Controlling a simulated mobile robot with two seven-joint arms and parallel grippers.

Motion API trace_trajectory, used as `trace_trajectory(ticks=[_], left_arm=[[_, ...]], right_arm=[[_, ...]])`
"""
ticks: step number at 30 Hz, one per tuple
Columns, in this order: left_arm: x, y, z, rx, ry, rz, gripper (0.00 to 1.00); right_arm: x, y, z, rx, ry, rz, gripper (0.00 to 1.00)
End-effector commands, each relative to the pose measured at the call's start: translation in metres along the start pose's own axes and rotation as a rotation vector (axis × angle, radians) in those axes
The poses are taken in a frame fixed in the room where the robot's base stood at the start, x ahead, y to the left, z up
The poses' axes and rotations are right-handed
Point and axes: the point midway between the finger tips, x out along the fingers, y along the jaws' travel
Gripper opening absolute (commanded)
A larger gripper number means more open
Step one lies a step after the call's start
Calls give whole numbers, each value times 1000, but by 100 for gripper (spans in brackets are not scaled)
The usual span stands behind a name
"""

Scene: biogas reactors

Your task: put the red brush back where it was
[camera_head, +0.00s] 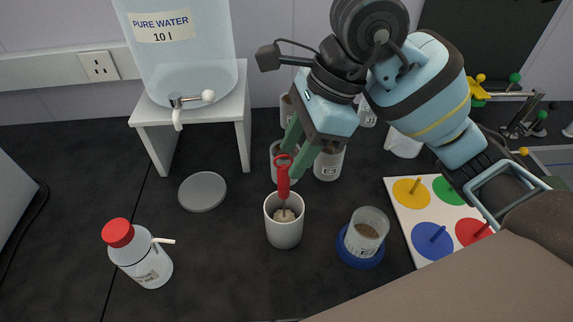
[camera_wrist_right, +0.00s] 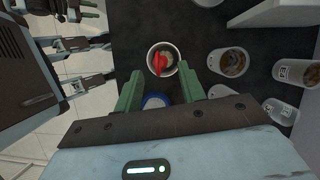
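The red brush (camera_head: 283,182) stands nearly upright in a white cup (camera_head: 284,234), its handle and loop sticking up above the rim. In the right wrist view the brush (camera_wrist_right: 159,66) shows as a red shape inside the cup (camera_wrist_right: 150,53). My right gripper (camera_head: 292,163) is above the cup, its green fingers at the brush's handle. In the right wrist view its fingers (camera_wrist_right: 159,72) are spread apart, with the brush seen between them. Whether they touch the handle cannot be told. Green finger-like parts at the upper left of the right wrist view may be my left gripper; its state is unclear.
A beaker (camera_head: 366,232) on a blue disc (camera_head: 358,258) stands right of the cup. A red-capped bottle (camera_head: 142,258) and a grey disc (camera_head: 202,191) are left. Labelled jars (camera_head: 329,165) stand behind, near the water tank's stand (camera_head: 137,118). A coloured-dot board (camera_head: 406,208) lies right.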

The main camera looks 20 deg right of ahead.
Motion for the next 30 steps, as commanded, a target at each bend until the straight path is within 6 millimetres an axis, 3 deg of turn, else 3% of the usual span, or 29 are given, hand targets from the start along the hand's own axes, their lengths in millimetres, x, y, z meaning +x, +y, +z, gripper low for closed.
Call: trace_trajectory(ticks=[6, 12, 30], left_arm=[[-1, 0, -4, 1, 6, -1, 32], [-2, -1, -5, 1, 8, -1, 32], [-3, -1, -3, 2, 4, -1, 32]], right_arm=[[-43, 0, 0, -1, -1, -5, 40], [-64, 0, 0, 0, 0, -2, 40], [-68, 0, 0, 0, -1, 1, 40]])
